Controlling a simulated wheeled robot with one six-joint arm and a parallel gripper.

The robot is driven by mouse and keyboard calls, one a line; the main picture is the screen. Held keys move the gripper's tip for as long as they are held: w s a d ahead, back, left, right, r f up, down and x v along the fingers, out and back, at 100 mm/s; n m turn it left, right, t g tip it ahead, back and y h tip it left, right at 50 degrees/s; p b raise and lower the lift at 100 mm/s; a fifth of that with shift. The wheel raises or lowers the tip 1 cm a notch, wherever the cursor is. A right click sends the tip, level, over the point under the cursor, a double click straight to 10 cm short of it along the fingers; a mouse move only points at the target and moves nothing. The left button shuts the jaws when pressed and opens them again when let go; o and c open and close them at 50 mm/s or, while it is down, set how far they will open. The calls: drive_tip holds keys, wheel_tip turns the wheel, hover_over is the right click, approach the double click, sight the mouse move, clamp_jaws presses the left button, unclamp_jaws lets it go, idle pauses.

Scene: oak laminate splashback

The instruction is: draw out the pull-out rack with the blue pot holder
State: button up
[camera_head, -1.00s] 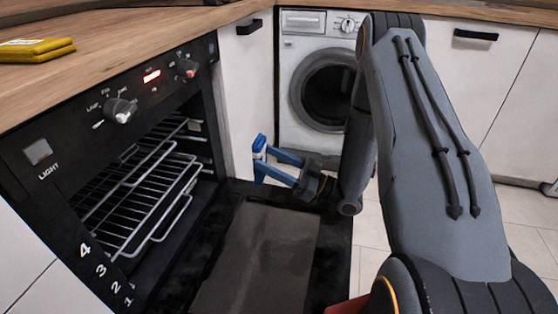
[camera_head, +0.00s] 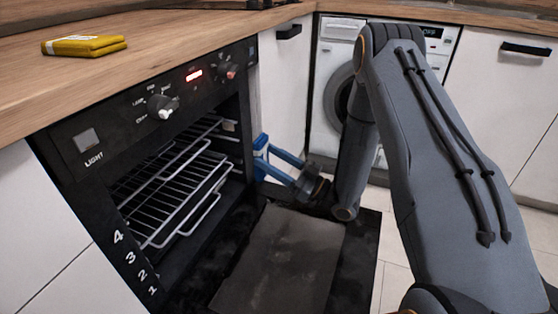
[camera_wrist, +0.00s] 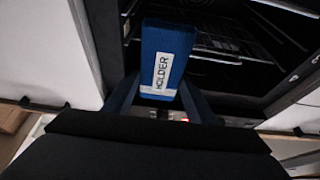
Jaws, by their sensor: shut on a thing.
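The blue pot holder (camera_head: 261,151) is a small upright block at the right edge of the oven opening in the head view. In the wrist view the pot holder (camera_wrist: 166,58) shows a white label reading HOLDER. My gripper (camera_head: 270,160) is shut on it, with one blue finger on each side. The pull-out rack is a wire rack (camera_head: 178,188) inside the open oven, left of my gripper. More than one wire level shows, and I cannot tell which is the pull-out one. Racks also show behind the holder in the wrist view (camera_wrist: 225,42), apart from it.
The oven door (camera_head: 283,262) is folded down flat below my gripper. The control panel (camera_head: 150,108) with knobs sits above the opening. A yellow folded pad (camera_head: 84,46) lies on the wooden worktop (camera_head: 180,40). A washing machine (camera_head: 330,85) stands behind.

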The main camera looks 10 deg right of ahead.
drive_tip(key=shift+w+a+b, duration=0.9)
drive_tip(key=shift+w+a, duration=2.95)
drive_tip(key=shift+a, duration=2.7)
drive_tip(key=shift+f+b, duration=1.05)
drive_tip(key=shift+f, duration=1.55)
drive_tip(key=s+d+p, duration=0.3)
drive_tip(key=s+d, duration=0.1)
drive_tip(key=d, duration=0.3)
drive_tip(key=s+d+p, duration=0.3)
drive_tip(key=s+d, duration=0.1)
drive_tip(key=d, duration=0.3)
drive_tip(key=shift+s+d, duration=0.3)
drive_tip(key=shift+d, duration=0.1)
